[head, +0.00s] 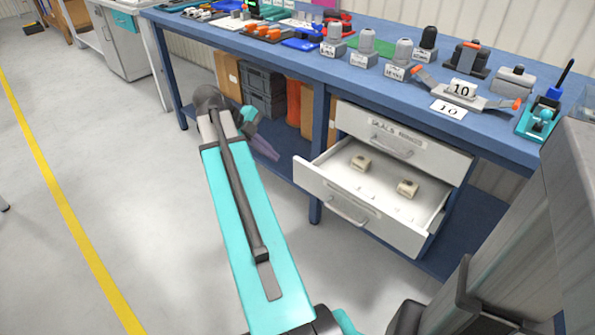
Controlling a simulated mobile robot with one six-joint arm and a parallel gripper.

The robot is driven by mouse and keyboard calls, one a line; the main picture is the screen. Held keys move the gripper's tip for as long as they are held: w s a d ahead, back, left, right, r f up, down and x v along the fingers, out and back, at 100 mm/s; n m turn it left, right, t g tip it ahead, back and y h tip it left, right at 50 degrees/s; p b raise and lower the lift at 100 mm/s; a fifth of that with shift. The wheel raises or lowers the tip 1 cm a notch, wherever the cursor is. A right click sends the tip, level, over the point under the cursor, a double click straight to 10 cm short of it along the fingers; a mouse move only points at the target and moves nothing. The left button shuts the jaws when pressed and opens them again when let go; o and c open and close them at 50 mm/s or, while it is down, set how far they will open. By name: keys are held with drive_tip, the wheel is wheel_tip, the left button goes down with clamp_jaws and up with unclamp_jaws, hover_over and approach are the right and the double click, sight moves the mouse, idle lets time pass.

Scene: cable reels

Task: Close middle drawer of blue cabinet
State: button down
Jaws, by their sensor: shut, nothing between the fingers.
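A blue-framed cabinet (322,150) under the blue bench has pale drawers. Its top drawer (440,162) is shut. The drawer below it (385,228) is pulled well out, with a bar handle (346,211) on its front. Two small beige blocks (361,163) lie inside it. The open drawer hides most of what is under it, so I cannot tell whether another drawer is there. My gripper (264,149) is small in view beyond my teal arm, left of the open drawer and apart from it. It is shut and empty.
The blue bench top (300,62) carries several fixtures and grey parts. Boxes and a dark crate (262,88) stand under the bench to the left. The open floor (140,190) left of my arm is clear, with a yellow line.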

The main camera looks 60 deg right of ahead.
sight(299, 164)
idle(0.4)
drive_tip(key=shift+s+d+f+b, duration=0.2)
drive_tip(key=shift+s+d+f, duration=0.8)
drive_tip(key=shift+d+f, duration=0.3)
drive_tip(key=shift+s+d+f+b, duration=0.25)
drive_tip(key=shift+s+d+f, duration=0.7)
drive_tip(key=shift+d+f, duration=0.35)
drive_tip(key=shift+s+d+f+b, duration=0.2)
drive_tip(key=shift+s+d+f, duration=0.9)
drive_tip(key=shift+f, duration=0.25)
drive_tip(key=shift+w, duration=0.1)
